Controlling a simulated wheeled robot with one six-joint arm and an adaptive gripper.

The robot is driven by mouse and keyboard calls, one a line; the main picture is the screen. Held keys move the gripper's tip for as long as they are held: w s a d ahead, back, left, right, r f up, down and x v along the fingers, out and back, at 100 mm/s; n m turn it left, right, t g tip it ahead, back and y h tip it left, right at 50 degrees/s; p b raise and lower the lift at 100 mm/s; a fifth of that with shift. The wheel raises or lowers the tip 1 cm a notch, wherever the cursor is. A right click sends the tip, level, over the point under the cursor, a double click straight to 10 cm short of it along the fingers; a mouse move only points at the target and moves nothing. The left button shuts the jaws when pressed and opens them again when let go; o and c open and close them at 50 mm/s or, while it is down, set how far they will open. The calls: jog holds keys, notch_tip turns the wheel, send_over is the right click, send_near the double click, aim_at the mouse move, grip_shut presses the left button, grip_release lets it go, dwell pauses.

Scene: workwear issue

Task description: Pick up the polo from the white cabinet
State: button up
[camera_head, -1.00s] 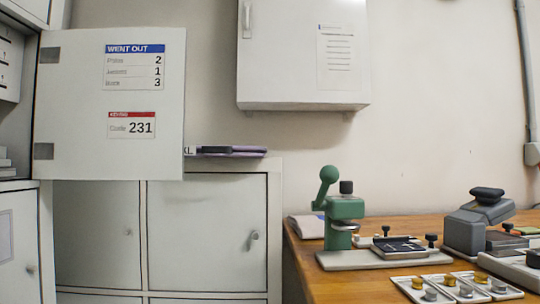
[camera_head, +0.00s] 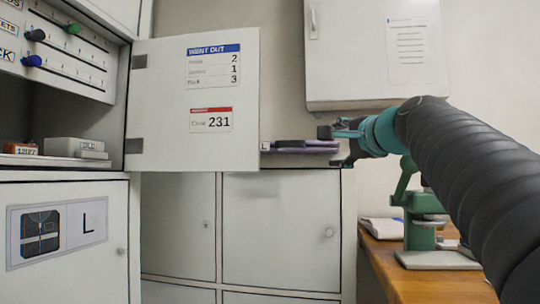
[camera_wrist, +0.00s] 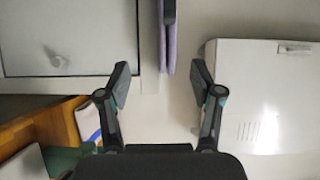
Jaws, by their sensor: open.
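The polo (camera_head: 303,147) shows as a thin folded purple layer with a darker thing on top, lying on the low white cabinet (camera_head: 278,235), partly behind the open door. In the wrist view the polo (camera_wrist: 169,35) appears edge-on as a purple and dark strip ahead of the fingertips, slightly right of the middle between them. My gripper (camera_head: 332,148) is at the right end of the polo, at about its height. It is open, and the wrist view shows both fingers (camera_wrist: 160,72) apart with nothing between them.
An open door (camera_head: 195,110) with labels juts out left of the polo. A wall cabinet (camera_head: 375,50) hangs above on the right. A green press (camera_head: 412,215) stands on the wooden table (camera_head: 400,285) below my arm. A tall cabinet with sliders (camera_head: 65,50) is at left.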

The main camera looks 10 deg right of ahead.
aim_at(310, 145)
jog(key=x, duration=0.3)
jog(key=p+x, duration=0.1)
jog(key=x, duration=0.2)
jog(key=r+x, duration=0.1)
jog(key=x, duration=0.2)
jog(key=shift+d+p, duration=0.1)
jog(key=shift+p, duration=0.25)
jog(key=x, duration=0.2)
jog(key=p+x, duration=0.1)
jog(key=x, duration=0.2)
jog(key=shift+r, duration=0.2)
jog(key=shift+s, duration=0.1)
grip_shut()
